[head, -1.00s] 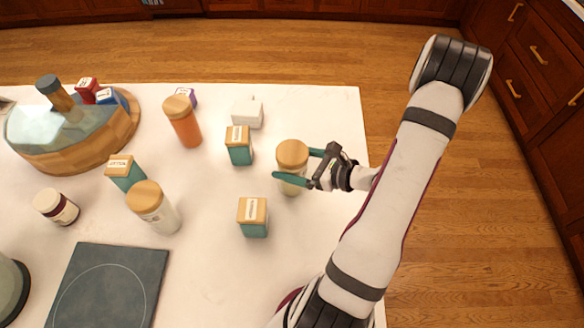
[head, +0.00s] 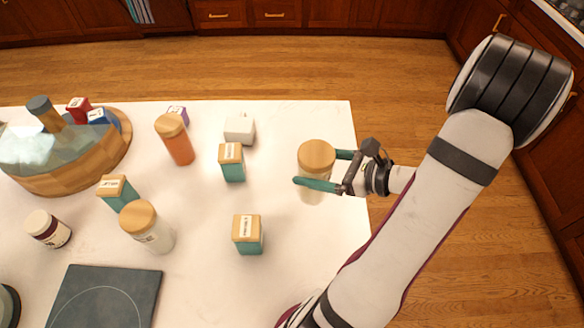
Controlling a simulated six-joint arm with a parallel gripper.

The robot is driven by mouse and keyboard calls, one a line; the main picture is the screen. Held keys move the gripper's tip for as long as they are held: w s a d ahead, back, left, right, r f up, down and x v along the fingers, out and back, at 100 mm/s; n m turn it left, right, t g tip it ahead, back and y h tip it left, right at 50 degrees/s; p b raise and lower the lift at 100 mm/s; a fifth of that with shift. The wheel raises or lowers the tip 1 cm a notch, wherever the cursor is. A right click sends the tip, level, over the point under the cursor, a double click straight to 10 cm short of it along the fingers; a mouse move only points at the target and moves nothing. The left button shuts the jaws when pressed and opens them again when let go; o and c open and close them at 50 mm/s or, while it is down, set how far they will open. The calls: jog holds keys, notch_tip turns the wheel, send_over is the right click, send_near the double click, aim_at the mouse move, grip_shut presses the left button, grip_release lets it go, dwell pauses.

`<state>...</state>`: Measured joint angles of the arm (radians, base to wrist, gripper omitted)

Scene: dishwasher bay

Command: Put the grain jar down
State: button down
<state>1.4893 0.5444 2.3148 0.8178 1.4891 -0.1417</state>
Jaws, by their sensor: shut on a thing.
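A jar with a round wooden lid and a pale body (head: 311,195), which I take to be the grain jar, is upright between the green fingers of my gripper (head: 322,170). My gripper reaches in from the right and is shut on the jar just below its lid. The jar is over the right part of the white table (head: 300,270) and looks lifted a little above it. The lid and fingers hide part of its body, and no label shows on it.
A teal box (head: 248,235) and another teal box (head: 232,163) stand left of the jar. A white block (head: 239,130), an orange jar (head: 175,140) and a second pale jar (head: 148,228) stand farther left. Bare table lies below the jar; the table's right edge is close.

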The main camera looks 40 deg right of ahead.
jog(key=s+d+r, duration=0.2)
jog(key=s+r, duration=0.2)
jog(key=r, duration=0.6)
jog(key=w+a+n+g+y, duration=0.6)
jog(key=w+a+n+y, duration=0.25)
jog(key=w+a, duration=0.65)
jog(key=a+n+g+y, duration=0.1)
jog(key=a+n+g, duration=0.55)
jog(key=a, duration=0.95)
jog(key=s+a+n+g, duration=0.2)
jog(key=a+n+g, duration=0.15)
jog(key=a, duration=0.65)
jog(key=s+a+f, duration=0.1)
jog(key=a+f, duration=0.4)
jog(key=f, duration=0.3)
jog(key=s+a+f+g, duration=0.1)
jog(key=a+f, duration=0.5)
jog(key=f, duration=0.2)
jog(key=shift+s+a+f+h, duration=0.2)
jog(key=shift+a+h, duration=0.1)
jog(key=shift+h, duration=0.05)
